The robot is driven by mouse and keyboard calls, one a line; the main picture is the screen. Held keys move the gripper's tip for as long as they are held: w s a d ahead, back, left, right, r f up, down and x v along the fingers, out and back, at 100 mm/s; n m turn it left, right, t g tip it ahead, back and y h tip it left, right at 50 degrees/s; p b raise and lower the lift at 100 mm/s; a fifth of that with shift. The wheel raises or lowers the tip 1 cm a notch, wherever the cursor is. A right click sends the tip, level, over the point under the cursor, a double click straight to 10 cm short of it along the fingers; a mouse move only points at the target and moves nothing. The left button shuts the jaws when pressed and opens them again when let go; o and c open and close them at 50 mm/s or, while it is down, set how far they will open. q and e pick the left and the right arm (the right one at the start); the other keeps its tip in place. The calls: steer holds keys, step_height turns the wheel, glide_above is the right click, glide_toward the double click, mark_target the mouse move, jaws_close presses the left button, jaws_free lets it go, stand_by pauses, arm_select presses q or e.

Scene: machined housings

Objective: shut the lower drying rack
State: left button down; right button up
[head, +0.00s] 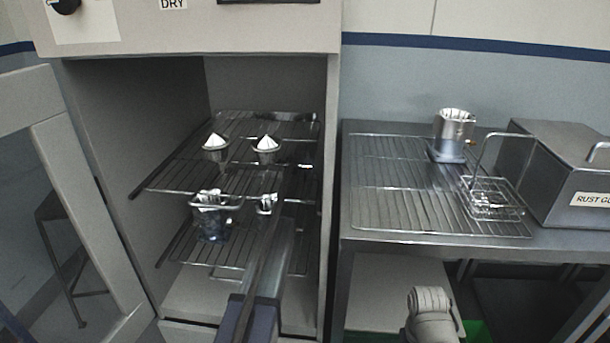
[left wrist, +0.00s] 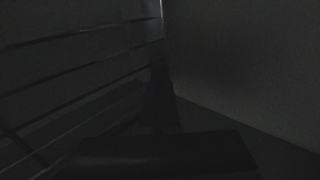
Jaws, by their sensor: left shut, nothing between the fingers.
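The lower drying rack (head: 200,257) is a wire shelf inside the open drying cabinet, below the upper rack (head: 170,173). A metal beaker-like part (head: 212,222) stands on the left of the lower rack. A smaller bright part (head: 267,204) shows behind my gripper. My left gripper (head: 279,222) reaches into the cabinet over the right side of the lower rack and is shut and empty. In the very dark left wrist view its dark fingers (left wrist: 160,95) sit between rack wires at left and a plain wall at right. Contact with the rack cannot be told. My right gripper is not in view.
The upper rack holds two white-coned cups (head: 215,147). The cabinet door (head: 85,200) stands open at left. At right, a bench wire rack (head: 400,205) bears a metal cup (head: 453,130) and a wire basket (head: 493,205), beside a lidded steel box (head: 565,185).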

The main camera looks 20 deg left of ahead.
arm_select(q)
steer(key=shift+w+a+r, duration=0.1)
steer(key=shift+w+r, duration=0.05)
steer(key=shift+w, duration=0.15)
steer(key=shift+s+r+p, duration=0.25)
steer(key=shift+p, duration=0.2)
steer(key=p+v, duration=0.1)
steer(key=v, duration=0.1)
steer(key=shift+s+p, duration=0.25)
steer(key=shift+p, duration=0.1)
steer(key=s+d, duration=0.1)
steer(key=s, duration=0.3)
steer(key=s+d, duration=0.1)
steer(key=s, duration=0.3)
steer(key=s+d, duration=0.2)
steer(key=s, duration=0.2)
steer(key=shift+w+f, duration=0.1)
